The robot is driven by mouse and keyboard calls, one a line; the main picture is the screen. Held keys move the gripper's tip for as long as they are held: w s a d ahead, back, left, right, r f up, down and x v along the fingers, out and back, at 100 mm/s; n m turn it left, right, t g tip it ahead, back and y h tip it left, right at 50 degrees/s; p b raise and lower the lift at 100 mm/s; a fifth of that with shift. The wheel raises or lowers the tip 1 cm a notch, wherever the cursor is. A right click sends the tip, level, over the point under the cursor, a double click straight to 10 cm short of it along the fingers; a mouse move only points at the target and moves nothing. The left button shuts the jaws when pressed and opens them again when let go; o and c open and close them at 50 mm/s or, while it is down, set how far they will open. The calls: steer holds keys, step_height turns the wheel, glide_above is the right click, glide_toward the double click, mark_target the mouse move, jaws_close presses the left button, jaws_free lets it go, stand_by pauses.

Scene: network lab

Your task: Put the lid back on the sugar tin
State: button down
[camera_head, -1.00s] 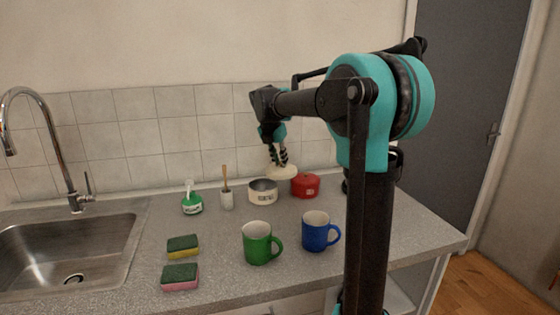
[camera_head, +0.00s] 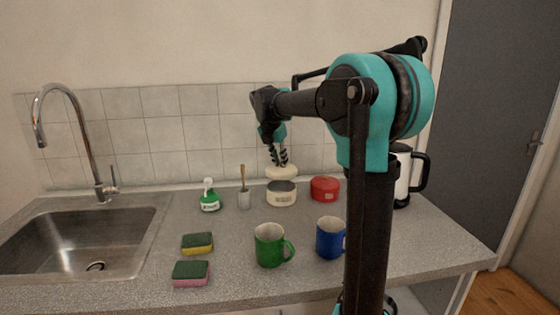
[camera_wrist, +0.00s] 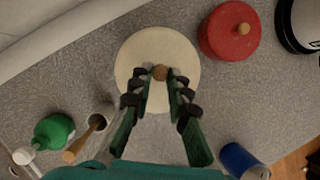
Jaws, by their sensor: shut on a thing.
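My gripper (camera_head: 279,163) is shut on the knob of a round cream lid (camera_head: 281,173). The lid is level and directly above the open cream tin (camera_head: 282,197), whose label is too small to read. The tin's dark opening shows in a narrow gap under the lid. In the wrist view my gripper (camera_wrist: 160,78) pinches the brown knob, and the lid (camera_wrist: 138,57) hides the tin beneath it.
A red tin (camera_head: 325,189) with its lid on stands close right. A utensil pot (camera_head: 244,200) and green-white bottle (camera_head: 210,199) stand left. Green (camera_head: 269,246) and blue (camera_head: 329,238) mugs are in front, sponges (camera_head: 197,243) front left. A kettle (camera_head: 402,178) stands far right.

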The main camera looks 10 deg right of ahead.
steer(key=shift+f, duration=3.15)
steer(key=shift+f, duration=0.2)
steer(key=c, duration=0.9)
jaws_free()
steer(key=shift+r, duration=3.55)
steer(key=shift+c, duration=0.4)
jaws_close()
